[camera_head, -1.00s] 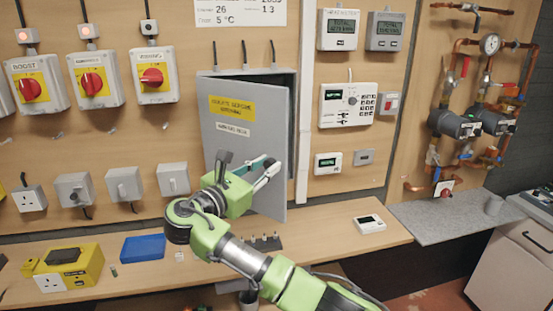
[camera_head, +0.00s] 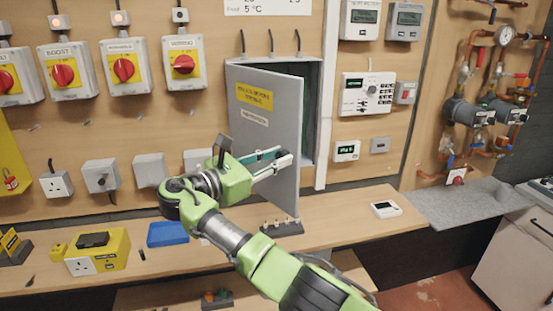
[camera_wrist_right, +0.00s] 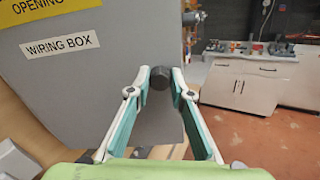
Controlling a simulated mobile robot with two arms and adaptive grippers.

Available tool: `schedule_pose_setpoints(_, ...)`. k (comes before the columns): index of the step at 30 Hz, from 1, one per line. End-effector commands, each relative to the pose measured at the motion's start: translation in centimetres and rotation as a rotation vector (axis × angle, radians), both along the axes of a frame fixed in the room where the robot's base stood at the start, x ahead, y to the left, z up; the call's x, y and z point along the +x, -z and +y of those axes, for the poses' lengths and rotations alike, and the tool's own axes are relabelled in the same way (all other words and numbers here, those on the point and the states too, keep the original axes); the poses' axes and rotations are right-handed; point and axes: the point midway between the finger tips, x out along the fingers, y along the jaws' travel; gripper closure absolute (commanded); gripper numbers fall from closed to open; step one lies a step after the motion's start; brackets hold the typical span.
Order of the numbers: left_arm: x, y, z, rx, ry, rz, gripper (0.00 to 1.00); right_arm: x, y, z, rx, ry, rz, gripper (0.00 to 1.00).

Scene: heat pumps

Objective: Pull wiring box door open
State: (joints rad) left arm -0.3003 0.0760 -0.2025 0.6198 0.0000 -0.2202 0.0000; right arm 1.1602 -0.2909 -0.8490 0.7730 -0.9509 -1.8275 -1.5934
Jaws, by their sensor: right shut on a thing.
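The wiring box door (camera_head: 268,125) is a grey panel with a yellow label and a white label. It stands partly open, swung out from the grey wiring box (camera_head: 312,75) on the wall, and a strip of the inside shows on its right. My right gripper (camera_head: 281,160) is at the lower part of the door's front face. In the right wrist view the fingertips (camera_wrist_right: 159,84) are closed around a dark round knob (camera_wrist_right: 158,76) on the grey door (camera_wrist_right: 95,85). My left gripper is not in view.
A wooden shelf (camera_head: 345,220) runs below the box, with a blue tray (camera_head: 168,234), a yellow socket unit (camera_head: 100,252) and a small white device (camera_head: 386,209) on it. Red-knobbed switches (camera_head: 124,68) are on the wall at left. Copper pipes (camera_head: 478,60) are at right.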

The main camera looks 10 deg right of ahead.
Motion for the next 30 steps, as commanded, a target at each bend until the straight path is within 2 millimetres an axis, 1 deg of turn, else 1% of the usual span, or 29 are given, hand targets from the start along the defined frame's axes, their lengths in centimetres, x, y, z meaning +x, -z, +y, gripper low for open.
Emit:
schedule_pose_setpoints(5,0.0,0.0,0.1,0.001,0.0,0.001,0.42,0.0,-0.1,0.0,0.002,-0.001,-0.002,1.0)
schedule_pose_setpoints(6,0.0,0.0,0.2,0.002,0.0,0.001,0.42,0.0,-0.1,0.0,0.002,-0.001,-0.002,0.72)
schedule_pose_setpoints(7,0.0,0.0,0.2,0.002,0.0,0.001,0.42,0.0,-0.1,0.0,0.002,-0.001,-0.002,0.64)
schedule_pose_setpoints(8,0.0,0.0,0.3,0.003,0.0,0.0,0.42,0.0,-0.1,0.0,0.002,-0.001,-0.001,0.63)
schedule_pose_setpoints(17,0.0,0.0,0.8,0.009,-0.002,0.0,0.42,0.0,-0.1,0.0,0.001,0.0,0.0,0.63)
schedule_pose_setpoints(20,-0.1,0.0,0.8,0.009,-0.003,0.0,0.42,0.0,-0.6,0.0,0.002,0.0,-0.003,0.63)
schedule_pose_setpoints(23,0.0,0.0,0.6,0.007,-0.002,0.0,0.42,0.0,-2.0,0.0,0.002,-0.001,-0.004,0.63)
schedule_pose_setpoints(30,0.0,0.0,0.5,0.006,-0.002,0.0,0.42,0.0,-6.7,0.0,0.002,-0.002,-0.004,0.63)
